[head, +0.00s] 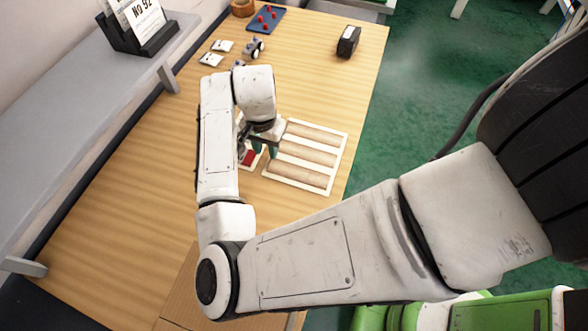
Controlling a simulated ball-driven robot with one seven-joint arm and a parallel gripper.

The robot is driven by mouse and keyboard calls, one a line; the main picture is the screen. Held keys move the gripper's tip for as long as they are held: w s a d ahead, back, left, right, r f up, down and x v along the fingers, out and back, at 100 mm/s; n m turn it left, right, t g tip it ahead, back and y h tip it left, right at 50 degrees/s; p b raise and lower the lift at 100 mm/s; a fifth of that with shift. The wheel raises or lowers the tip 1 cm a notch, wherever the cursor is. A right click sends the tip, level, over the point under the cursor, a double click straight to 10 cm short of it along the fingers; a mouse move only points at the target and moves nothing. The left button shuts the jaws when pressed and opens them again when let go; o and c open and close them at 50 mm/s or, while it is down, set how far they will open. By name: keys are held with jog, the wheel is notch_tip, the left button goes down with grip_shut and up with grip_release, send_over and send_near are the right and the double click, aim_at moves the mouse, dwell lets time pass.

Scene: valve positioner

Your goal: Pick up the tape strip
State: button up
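My gripper (262,149) points down over the middle of the wooden table, at the left edge of a pale tray. My forearm and wrist hide most of it, and I cannot see whether its fingers are apart or together. A small red piece (248,157) with a pale border shows just left of and below the fingers. I cannot tell whether it is touched. I cannot make out a tape strip for certain; it may be hidden behind my arm or be part of this red and pale item.
The pale tray (327,191) holds several long tan cylinders. A black box (348,41) stands near the table's right edge. A blue board (266,18) with red pegs and small metal parts (253,47) lie at the far end. A grey shelf (90,110) runs along the left. The table's left middle is clear.

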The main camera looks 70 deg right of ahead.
aim_at(270, 164)
jog(key=f, duration=0.4)
jog(key=shift+s+f+p, duration=0.15)
jog(key=shift+s+p, duration=0.1)
jog(key=shift+p, duration=0.15)
grip_shut()
